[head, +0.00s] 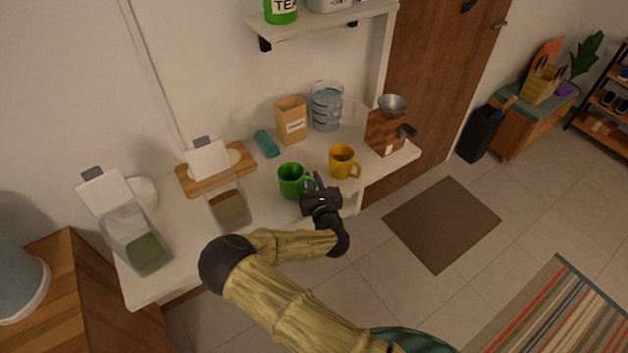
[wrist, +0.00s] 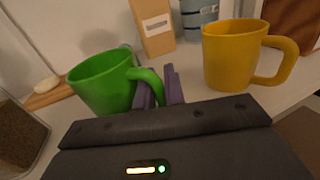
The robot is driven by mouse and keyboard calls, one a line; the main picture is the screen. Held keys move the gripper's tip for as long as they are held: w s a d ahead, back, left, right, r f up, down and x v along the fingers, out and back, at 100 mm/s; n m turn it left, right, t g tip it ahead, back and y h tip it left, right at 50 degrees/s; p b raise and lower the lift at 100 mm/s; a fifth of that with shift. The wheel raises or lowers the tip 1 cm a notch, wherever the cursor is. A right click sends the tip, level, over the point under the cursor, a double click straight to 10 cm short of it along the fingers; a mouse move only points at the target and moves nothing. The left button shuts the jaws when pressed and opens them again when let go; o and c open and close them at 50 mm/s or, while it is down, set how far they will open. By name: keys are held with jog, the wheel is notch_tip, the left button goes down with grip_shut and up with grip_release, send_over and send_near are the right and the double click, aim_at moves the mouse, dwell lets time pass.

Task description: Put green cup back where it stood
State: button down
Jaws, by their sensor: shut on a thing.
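The green cup (head: 291,181) is upright at the middle of the white counter, near its front edge. In the wrist view the green cup (wrist: 103,86) is at the left, its handle pointing right towards my fingers. My gripper (head: 314,184) is at the cup's right side. In the wrist view my gripper's purple fingers (wrist: 160,88) are shut on the handle. I cannot tell whether the cup's base touches the counter.
A yellow mug (head: 343,161) stands just right of my gripper. A paper bag (head: 291,121), a measuring jug (head: 327,106) and a grinder (head: 386,131) stand behind. Spice dispensers (head: 228,207) (head: 146,252) are at the left. A teal roll (head: 267,144) lies behind the cup.

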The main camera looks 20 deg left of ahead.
jog(key=shift+f, duration=0.25)
jog(key=shift+f, duration=0.2)
jog(key=c, duration=1.5)
grip_release()
jog(key=shift+r, duration=0.1)
jog(key=shift+r, duration=0.15)
jog(key=shift+s+d, duration=0.2)
jog(key=shift+s, duration=0.1)
jog(key=b+v, duration=0.2)
jog(key=v, duration=0.9)
jog(key=shift+s+d, duration=0.1)
jog(key=shift+s, duration=0.1)
